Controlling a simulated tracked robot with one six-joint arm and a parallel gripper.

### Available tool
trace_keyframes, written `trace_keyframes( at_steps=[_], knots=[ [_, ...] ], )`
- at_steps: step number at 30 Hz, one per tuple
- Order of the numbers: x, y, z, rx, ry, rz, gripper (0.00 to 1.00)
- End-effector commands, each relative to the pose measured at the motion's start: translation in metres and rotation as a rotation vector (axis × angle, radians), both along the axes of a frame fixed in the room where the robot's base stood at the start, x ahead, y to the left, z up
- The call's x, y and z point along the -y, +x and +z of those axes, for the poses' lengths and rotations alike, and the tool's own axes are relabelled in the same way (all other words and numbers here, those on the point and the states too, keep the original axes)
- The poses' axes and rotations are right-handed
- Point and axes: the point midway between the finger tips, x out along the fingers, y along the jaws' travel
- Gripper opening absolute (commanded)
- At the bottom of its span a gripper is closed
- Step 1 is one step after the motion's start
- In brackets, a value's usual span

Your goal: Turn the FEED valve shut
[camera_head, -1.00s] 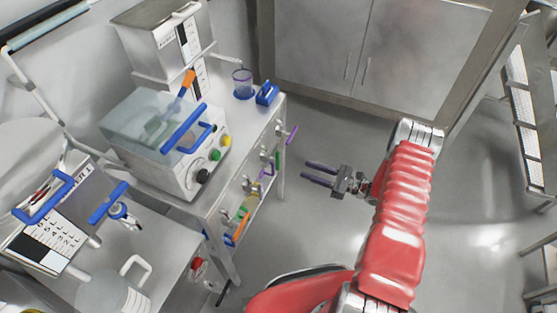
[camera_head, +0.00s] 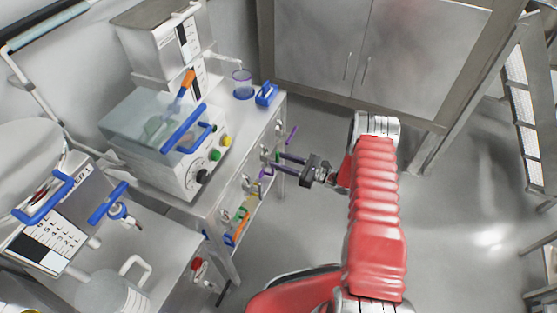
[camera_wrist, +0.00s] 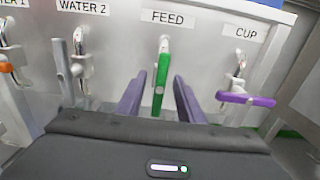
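The FEED valve's green lever (camera_wrist: 161,74) hangs straight down from its silver fitting under the FEED label (camera_wrist: 168,18) in the wrist view. In the head view the green lever (camera_head: 278,156) is small and partly hidden at the bench's front. My gripper (camera_wrist: 159,84) is open, its two purple fingers pointing at the panel with the lever showing between them. I cannot tell how deep the lever sits between the fingers. In the head view my gripper (camera_head: 281,163) reaches the bench front from the right.
The CUP valve's purple lever (camera_wrist: 246,99) lies crosswise just right of FEED. The orange lever (camera_wrist: 5,67) is at the far left. The floor (camera_head: 450,225) to the right is clear.

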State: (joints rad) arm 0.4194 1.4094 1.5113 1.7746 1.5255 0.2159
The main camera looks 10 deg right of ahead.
Motion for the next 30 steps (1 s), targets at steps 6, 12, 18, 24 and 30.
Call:
trace_keyframes(
  at_steps=[6,12,18,24,30],
  knots=[
    [-0.0128,0.0087,-0.0001,-0.001,0.001,0.0,0.34],
    [-0.0133,0.0094,0.0,-0.001,0.001,0.0,0.34],
    [-0.0133,0.0093,0.0,-0.001,0.001,0.0,0.26],
    [-0.0133,0.0092,0.0001,-0.001,0.001,0.0,0.12],
    [-0.0137,0.0089,0.0,-0.001,0.001,0.002,0.0]
  ],
)
